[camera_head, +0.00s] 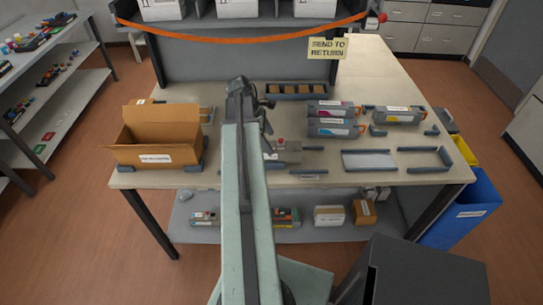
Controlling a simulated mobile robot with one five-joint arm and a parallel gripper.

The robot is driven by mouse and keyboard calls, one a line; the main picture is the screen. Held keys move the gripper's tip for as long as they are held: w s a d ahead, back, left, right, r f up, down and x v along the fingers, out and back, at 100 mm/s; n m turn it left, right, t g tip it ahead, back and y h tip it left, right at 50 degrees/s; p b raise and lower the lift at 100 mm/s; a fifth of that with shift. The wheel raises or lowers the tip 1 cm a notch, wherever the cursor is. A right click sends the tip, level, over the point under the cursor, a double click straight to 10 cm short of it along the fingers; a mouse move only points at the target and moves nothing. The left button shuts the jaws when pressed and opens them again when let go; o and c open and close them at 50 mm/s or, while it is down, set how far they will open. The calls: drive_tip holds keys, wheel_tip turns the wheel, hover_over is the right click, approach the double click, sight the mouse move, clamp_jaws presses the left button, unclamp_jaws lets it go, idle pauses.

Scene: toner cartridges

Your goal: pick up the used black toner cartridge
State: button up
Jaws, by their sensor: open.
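A grey cartridge (287,152) with a small red spot lies on the table just right of my arm, and its left part is hidden. It carries no bright colour band, so it looks like the black one, but I cannot read its label.
Cartridges with magenta (325,110), cyan (334,128) and yellow (397,115) bands lie to the right. An open cardboard box (157,157) stands at the left. A white-based tray (369,161) and an empty grey frame (424,160) are at the front right. A blue bin (473,205) stands beside the table.

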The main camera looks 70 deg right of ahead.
sight(272, 146)
drive_tip(key=b+x, duration=0.4)
drive_tip(key=x, duration=0.1)
drive_tip(key=shift+w+a+f+b, duration=0.15)
drive_tip(key=shift+a+b, duration=0.1)
drive_tip(key=shift+b, duration=0.1)
drive_tip(key=shift+d+f, duration=0.1)
drive_tip(key=shift+f, duration=0.05)
clamp_jaws()
